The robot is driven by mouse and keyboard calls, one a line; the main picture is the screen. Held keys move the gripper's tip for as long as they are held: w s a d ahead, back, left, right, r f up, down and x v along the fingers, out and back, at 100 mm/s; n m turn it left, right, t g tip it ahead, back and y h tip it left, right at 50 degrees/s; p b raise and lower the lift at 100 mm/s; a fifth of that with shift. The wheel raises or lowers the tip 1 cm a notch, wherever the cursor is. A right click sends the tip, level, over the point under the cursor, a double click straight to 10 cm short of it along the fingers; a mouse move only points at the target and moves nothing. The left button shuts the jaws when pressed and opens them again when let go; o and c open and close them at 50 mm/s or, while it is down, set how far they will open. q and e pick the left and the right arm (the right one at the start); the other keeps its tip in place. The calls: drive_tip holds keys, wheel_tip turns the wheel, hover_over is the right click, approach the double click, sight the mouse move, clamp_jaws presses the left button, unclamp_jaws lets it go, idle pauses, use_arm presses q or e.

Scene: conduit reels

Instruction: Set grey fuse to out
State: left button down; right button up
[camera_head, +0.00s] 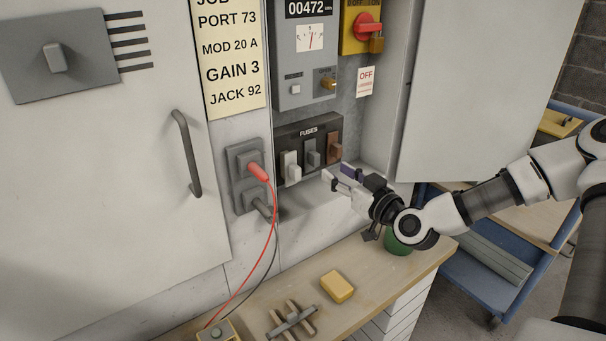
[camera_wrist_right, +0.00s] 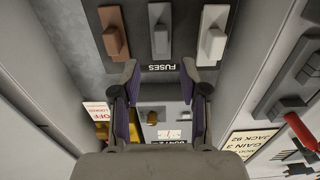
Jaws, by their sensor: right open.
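The fuse block (camera_head: 308,131), labelled FUSES, holds a white fuse (camera_head: 290,167), the grey fuse (camera_head: 312,155) in the middle and a brown fuse (camera_head: 334,148). In the right wrist view, which is upside down, the grey fuse (camera_wrist_right: 160,36) lies between the brown fuse (camera_wrist_right: 115,38) and the white fuse (camera_wrist_right: 212,43). My right gripper (camera_head: 336,178) is open and empty, in front of and below the block. In the right wrist view its fingertips (camera_wrist_right: 158,74) spread around the line to the grey fuse, apart from it. My left gripper is out of view.
An open cabinet door (camera_head: 485,80) stands right of the panel. A red plug (camera_head: 258,171) with hanging leads sits left of the fuses. The wooden bench (camera_head: 380,281) below carries a yellow block (camera_head: 337,287) and a green container (camera_head: 397,246).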

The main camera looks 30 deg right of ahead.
sight(318, 160)
drive_tip(key=w, duration=0.2)
drive_tip(key=w+b, duration=0.1)
drive_tip(key=w, duration=0.1)
drive_tip(key=w+b, duration=0.1)
drive_tip(key=w, duration=0.2)
drive_tip(key=shift+a+f, duration=0.15)
drive_tip(key=shift+a, duration=0.2)
drive_tip(key=shift+w, duration=0.4)
clamp_jaws()
